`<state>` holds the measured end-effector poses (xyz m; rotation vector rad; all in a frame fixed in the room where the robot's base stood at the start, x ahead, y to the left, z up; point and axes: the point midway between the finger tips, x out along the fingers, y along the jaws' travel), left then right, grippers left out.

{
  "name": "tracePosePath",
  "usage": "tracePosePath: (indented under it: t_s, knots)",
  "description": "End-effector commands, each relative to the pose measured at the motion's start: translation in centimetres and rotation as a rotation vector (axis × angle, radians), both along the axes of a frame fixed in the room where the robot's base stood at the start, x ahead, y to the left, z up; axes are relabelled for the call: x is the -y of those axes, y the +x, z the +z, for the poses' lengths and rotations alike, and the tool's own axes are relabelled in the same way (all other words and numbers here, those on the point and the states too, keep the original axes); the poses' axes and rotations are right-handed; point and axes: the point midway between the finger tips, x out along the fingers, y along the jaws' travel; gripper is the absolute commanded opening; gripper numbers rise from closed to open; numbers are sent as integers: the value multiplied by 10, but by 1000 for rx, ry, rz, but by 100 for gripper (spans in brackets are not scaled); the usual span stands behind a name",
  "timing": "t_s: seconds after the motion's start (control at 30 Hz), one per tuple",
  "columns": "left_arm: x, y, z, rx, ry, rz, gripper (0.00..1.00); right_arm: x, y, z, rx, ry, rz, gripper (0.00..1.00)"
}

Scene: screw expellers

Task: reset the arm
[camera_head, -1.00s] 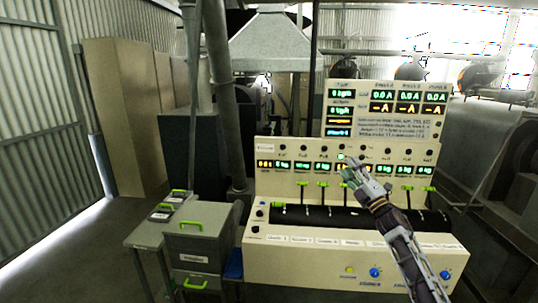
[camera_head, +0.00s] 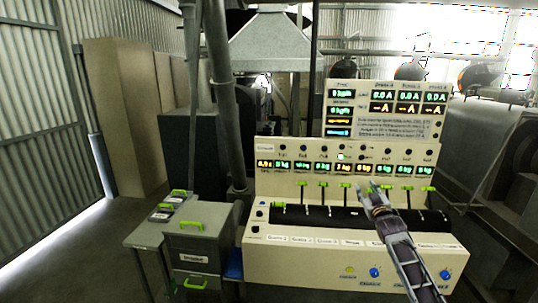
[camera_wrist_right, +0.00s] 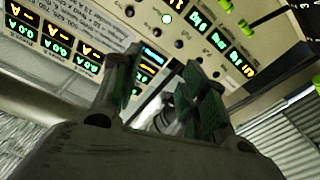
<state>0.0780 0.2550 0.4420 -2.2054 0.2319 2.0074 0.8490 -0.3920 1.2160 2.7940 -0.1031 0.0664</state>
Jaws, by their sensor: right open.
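My right arm comes in from the lower right in the head view, and its gripper (camera_head: 370,191) is in front of the cream control console (camera_head: 300,258), near the row of green-handled levers. In the right wrist view the gripper (camera_wrist_right: 165,85) has its two fingers apart, with green pads and nothing between them. The console's displays and a lit round button (camera_wrist_right: 166,18) show beyond the fingers. I cannot tell the exact gap between the fingers and the console. My left gripper is not in view.
A grey table (camera_head: 142,236) and a drawer cabinet (camera_head: 193,250) with green handles stand left of the console. An upright display panel (camera_head: 385,125) rises behind it. Large grey machinery (camera_head: 500,150) is at the right. The floor at the left is clear.

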Motion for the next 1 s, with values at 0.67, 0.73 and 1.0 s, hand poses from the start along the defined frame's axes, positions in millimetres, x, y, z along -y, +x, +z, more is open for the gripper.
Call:
tracePosePath:
  t_s: [0.67,0.73,1.0]
  knots:
    - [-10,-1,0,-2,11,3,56,-17,-58,-253,-344,45,-8,43]
    - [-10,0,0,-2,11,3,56,-19,-71,-281,-385,50,-8,43]
    - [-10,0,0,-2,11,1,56,-30,-127,-385,-539,69,-13,43]
